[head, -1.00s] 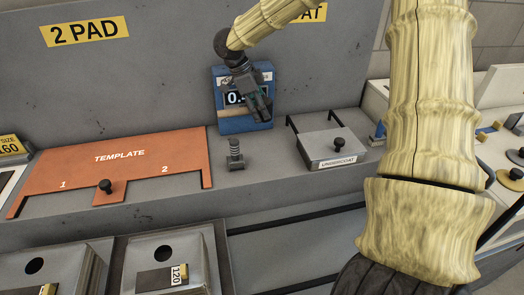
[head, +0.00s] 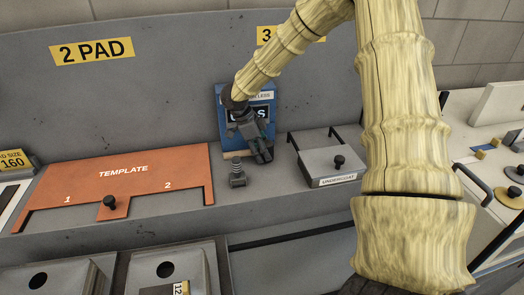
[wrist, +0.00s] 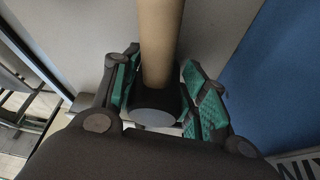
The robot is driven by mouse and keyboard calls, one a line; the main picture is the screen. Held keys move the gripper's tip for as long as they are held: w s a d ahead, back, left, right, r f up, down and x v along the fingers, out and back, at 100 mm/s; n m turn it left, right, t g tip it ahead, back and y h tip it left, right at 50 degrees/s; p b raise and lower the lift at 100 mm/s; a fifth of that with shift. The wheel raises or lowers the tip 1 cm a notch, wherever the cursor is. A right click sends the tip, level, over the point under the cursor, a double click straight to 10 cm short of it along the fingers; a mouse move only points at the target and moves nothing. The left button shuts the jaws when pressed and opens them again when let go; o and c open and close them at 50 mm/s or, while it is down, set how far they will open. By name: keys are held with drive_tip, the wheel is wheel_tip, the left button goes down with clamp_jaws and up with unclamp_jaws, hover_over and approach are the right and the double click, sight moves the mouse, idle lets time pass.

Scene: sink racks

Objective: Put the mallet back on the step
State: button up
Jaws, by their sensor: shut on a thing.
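The mallet's tan cylindrical shaft (wrist: 162,45) runs from the top of the wrist view to a black round end (wrist: 155,105). It lies between the green-padded fingers of my gripper (wrist: 163,95), which is shut on it. In the head view my gripper (head: 262,154) hangs low in front of the blue panel (head: 229,125), just above the grey step (head: 285,195).
The orange template (head: 120,180) lies to the left.

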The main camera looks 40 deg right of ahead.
drive_tip(key=shift+f, duration=0.25)
drive_tip(key=shift+f, duration=0.1)
drive_tip(key=o, duration=0.9)
drive_tip(key=b+v, duration=0.3)
drive_tip(key=v, duration=0.9)
